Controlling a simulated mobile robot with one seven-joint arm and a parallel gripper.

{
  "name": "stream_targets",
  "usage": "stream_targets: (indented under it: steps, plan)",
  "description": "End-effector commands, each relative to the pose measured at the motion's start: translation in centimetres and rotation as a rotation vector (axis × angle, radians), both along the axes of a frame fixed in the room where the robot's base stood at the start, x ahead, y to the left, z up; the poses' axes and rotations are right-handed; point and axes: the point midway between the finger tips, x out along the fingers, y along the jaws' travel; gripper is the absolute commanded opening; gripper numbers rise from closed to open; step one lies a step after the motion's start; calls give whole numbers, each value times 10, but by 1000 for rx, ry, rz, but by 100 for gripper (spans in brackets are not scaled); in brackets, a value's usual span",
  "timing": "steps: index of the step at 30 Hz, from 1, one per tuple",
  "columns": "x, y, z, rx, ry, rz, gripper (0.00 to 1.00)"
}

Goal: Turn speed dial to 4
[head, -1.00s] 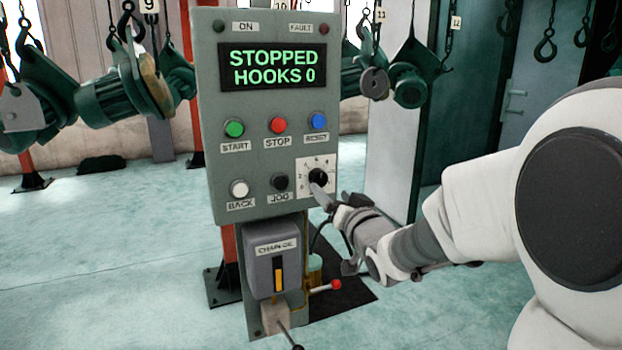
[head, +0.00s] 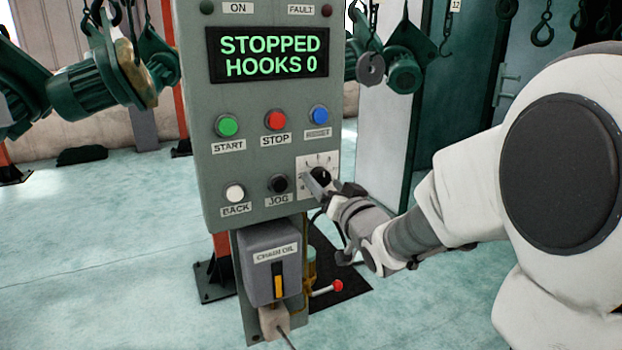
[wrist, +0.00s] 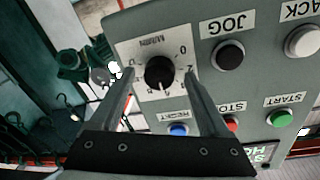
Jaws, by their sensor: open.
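The speed dial is a black round knob (wrist: 160,72) on a white numbered plate (wrist: 178,47), at the lower right of the grey control panel (head: 215,165). In the head view the knob (head: 320,175) is partly covered by my gripper. My gripper (wrist: 160,82) is open, with one finger on each side of the knob in the wrist view. I cannot tell whether either finger touches it. The panel's display (head: 268,55) reads STOPPED, HOOKS 0. The dial's setting is too small to read.
Near the dial are the black JOG button (head: 278,184), the blue RESET button (head: 319,114) and the red STOP button (head: 275,120). A chain oil box (head: 272,265) and a red-knobbed lever (head: 337,286) sit below. Hoists (head: 403,70) hang behind.

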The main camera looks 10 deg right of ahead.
Motion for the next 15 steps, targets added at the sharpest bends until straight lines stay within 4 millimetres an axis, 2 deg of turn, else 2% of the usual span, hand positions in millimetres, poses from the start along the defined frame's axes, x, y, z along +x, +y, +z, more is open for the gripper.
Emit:
stream_targets:
  steps: [14,15]
  plan:
    - [-1,-1,0,0,-1,0,80]
    - [-1,-1,0,0,-1,0,74]
